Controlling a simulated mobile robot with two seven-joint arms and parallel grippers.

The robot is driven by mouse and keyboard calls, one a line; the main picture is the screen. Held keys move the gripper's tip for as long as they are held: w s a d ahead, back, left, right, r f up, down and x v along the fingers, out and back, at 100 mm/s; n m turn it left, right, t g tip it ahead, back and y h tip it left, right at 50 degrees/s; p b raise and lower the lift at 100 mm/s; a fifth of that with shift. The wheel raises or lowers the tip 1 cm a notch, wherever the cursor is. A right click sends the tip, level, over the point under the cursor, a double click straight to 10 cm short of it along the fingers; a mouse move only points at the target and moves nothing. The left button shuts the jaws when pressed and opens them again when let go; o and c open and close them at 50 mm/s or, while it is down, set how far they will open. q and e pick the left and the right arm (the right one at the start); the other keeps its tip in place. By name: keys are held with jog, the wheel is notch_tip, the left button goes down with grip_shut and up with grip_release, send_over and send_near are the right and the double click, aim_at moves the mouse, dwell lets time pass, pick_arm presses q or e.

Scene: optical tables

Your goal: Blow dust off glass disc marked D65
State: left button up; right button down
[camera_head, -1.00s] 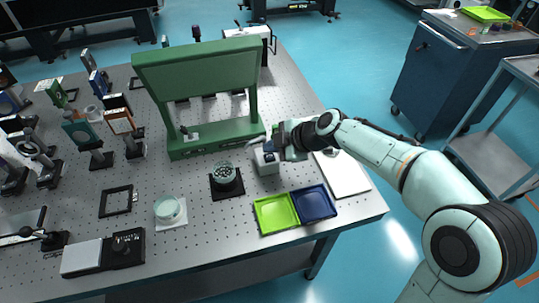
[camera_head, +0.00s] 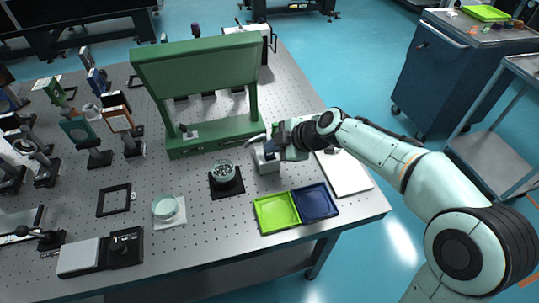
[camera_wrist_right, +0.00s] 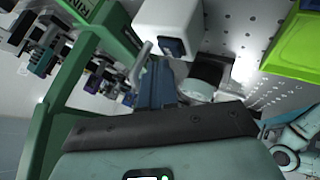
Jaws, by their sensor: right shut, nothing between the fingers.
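My right gripper (camera_head: 272,148) is at the white box (camera_head: 267,163) right of the green frame's foot; its blue-grey fingers (camera_wrist_right: 157,85) are shut. The white box in the wrist view (camera_wrist_right: 168,22) has a dark blue part on its face. A pale, curved nozzle-like piece (camera_head: 255,139) sticks out left of the gripper; it also shows beside the fingers in the wrist view (camera_wrist_right: 140,65). A pale glass disc (camera_head: 165,207) lies on a white pad at the front. A round dish with small bright pieces (camera_head: 223,171) stands on a black square base. I cannot read any D65 mark.
The green frame (camera_head: 205,70) stands tall behind the gripper. A lime tray (camera_head: 277,212) and a blue tray (camera_head: 315,202) lie in front, with a white sheet (camera_head: 343,173) to the right. Several optic mounts crowd the left. Perforated table between disc and trays is clear.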

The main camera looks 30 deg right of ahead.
aim_at(273, 156)
jog(key=shift+f+b, duration=0.65)
jog(key=shift+b, duration=0.2)
dwell(1.2)
jog(key=shift+r+p, duration=0.35)
jog(key=shift+r, duration=0.5)
jog(key=shift+r+p, duration=0.35)
jog(key=shift+r, duration=0.25)
jog(key=shift+r+p, duration=1.2)
jog(key=shift+r, duration=0.8)
